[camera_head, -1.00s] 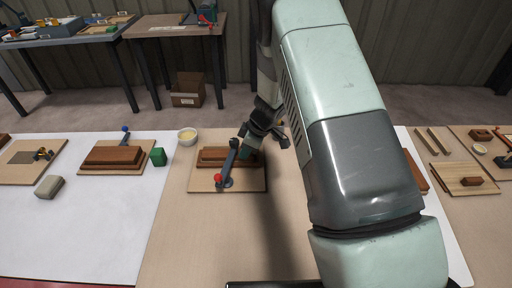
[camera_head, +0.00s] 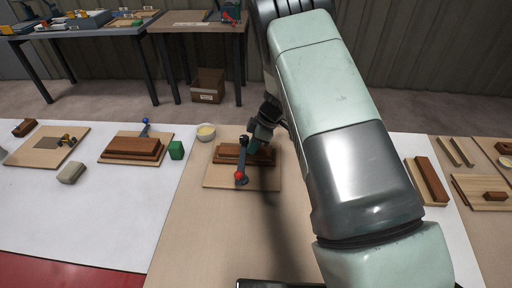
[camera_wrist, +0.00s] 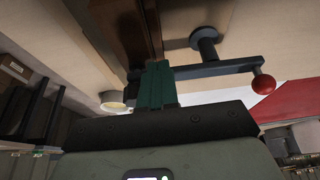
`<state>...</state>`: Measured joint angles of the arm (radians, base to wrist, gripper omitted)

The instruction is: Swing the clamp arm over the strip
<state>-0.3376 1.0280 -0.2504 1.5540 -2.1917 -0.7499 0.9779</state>
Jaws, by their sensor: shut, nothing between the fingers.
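The dark clamp arm (camera_head: 242,158) with its red knob (camera_head: 239,176) stands at the front of the wooden board (camera_head: 220,183). In the head view it reaches back from the knob across the brown strip (camera_head: 228,154). In the wrist view the clamp arm (camera_wrist: 215,68) runs from the red knob (camera_wrist: 263,83) past its round pivot (camera_wrist: 205,42) towards the strip (camera_wrist: 140,25). My gripper (camera_wrist: 157,68) is shut and empty, its green fingers at the arm's far end. They look close against it; contact is unclear. The fingers (camera_head: 254,146) are partly hidden in the head view.
A bowl (camera_head: 205,131) stands behind the board's left corner. A brown bar (camera_head: 432,180) lies right. Bare bench is free in front of the board.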

